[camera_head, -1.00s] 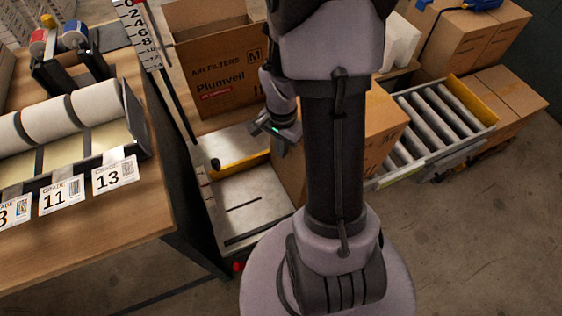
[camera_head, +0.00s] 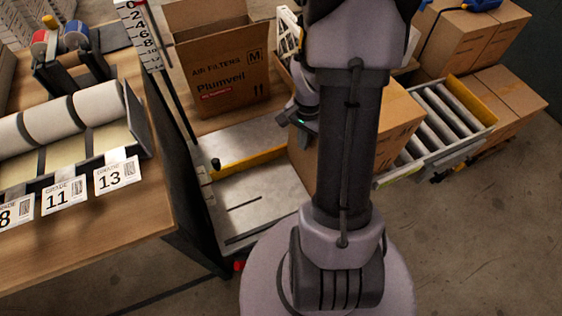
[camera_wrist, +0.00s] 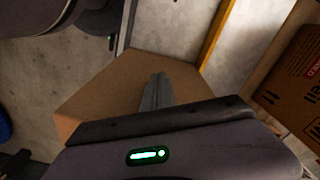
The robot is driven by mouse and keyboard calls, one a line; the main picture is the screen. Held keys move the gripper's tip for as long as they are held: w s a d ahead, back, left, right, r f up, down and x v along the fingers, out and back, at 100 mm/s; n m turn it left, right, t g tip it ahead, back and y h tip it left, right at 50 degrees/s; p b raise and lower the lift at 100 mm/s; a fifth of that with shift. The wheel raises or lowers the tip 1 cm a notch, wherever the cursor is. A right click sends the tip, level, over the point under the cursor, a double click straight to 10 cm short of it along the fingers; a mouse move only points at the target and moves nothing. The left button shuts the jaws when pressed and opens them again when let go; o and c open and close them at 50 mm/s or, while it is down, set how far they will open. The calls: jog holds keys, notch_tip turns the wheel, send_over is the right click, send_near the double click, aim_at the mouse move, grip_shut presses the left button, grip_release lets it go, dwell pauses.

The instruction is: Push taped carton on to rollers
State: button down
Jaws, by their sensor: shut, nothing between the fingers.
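The carton (camera_head: 402,112) is plain brown and stands at the near end of the roller conveyor (camera_head: 440,118), partly hidden behind my arm in the head view. Its left side shows at the metal plate's right edge. In the wrist view the carton (camera_wrist: 95,92) lies under and beyond my fingers; I see no tape on it. My gripper (camera_head: 298,117) is at the carton's upper left side. In the wrist view my gripper (camera_wrist: 158,78) has its fingers together with nothing between them. It appears against the carton, but exact contact cannot be told.
A metal plate (camera_head: 255,200) with a yellow guide bar (camera_head: 250,162) lies left of the carton and is bare. An open Plumveil box (camera_head: 222,80) stands behind it. A bench with white rolls (camera_head: 55,118) is at left. Stacked cartons (camera_head: 505,100) stand beyond the rollers.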

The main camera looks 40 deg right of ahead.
jog(key=shift+d, duration=0.1)
jog(key=shift+s+d+p, duration=0.1)
jog(key=shift+s+d, duration=0.15)
jog(key=shift+d, duration=0.5)
jog(key=shift+s+d+p, duration=0.15)
jog(key=shift+s+d, duration=0.15)
jog(key=shift+d, duration=0.5)
jog(key=shift+s+d+p, duration=0.1)
jog(key=shift+s+d, duration=0.15)
jog(key=shift+d, duration=0.5)
jog(key=shift+s+d+p, duration=0.15)
jog(key=shift+s+d, duration=0.1)
jog(key=shift+d, duration=0.55)
jog(key=shift+s+d+p, duration=0.1)
jog(key=shift+s+d, duration=0.15)
jog(key=shift+d, duration=0.5)
jog(key=shift+s+d+p, duration=0.15)
jog(key=shift+s+d, duration=0.1)
jog(key=shift+d, duration=0.65)
